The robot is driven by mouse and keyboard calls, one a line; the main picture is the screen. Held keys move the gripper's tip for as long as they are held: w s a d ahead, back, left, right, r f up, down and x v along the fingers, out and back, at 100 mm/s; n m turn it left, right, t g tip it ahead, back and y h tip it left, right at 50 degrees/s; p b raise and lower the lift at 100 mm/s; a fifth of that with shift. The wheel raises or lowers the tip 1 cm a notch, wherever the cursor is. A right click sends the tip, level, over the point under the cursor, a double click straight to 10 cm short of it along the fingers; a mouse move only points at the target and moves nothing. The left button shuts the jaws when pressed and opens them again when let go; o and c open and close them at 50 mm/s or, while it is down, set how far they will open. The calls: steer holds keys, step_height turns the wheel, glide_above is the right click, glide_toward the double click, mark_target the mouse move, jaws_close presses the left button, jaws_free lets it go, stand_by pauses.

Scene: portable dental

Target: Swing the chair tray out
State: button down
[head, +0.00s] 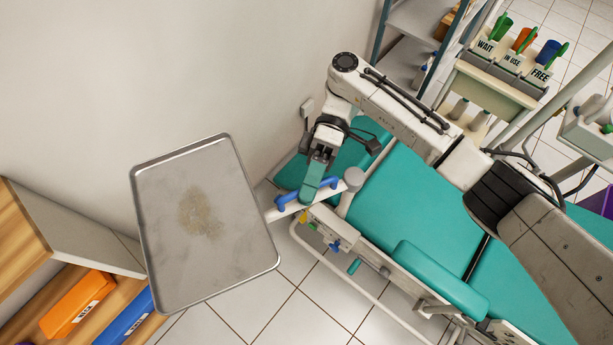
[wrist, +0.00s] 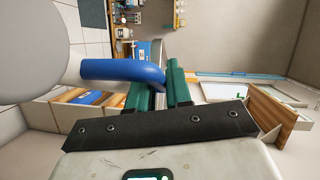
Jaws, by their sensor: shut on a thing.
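The chair tray (head: 230,262) is a flat grey metal plate with a raised rim and a brownish stain. It sits at the left in the head view, out beyond the chair's end. A white support arm (head: 271,214) joins it to a pale round pivot post (head: 354,178) beside the chair. A blue handle (head: 333,182) is on this arm, and it also shows in the wrist view (wrist: 115,72). My gripper (head: 312,192), with green fingers, is shut on the blue handle from above. The fingers partly hide the handle. In the wrist view, the fingers (wrist: 160,92) stand close together at the handle's end.
The green dental chair (head: 410,205) lies under my arm. A wall is behind the tray. A wooden shelf unit (head: 60,228) with orange (head: 76,304) and blue (head: 124,318) boxes stands near the tray's left. A holder rack (head: 503,85) stands at upper right. Tiled floor is clear below the tray.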

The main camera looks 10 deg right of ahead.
steer(key=shift+s+d+f+n+g+h+b, duration=0.15)
steer(key=shift+s+n+g+h+b, duration=0.3)
steer(key=shift+h, duration=0.45)
steer(key=shift+s, duration=0.15)
steer(key=c, duration=1.2)
jaws_free()
steer(key=shift+o, duration=0.3)
steer(key=shift+w, duration=0.2)
steer(key=b+v, duration=0.5)
steer(key=v, duration=0.2)
steer(key=shift+w+d, duration=0.1)
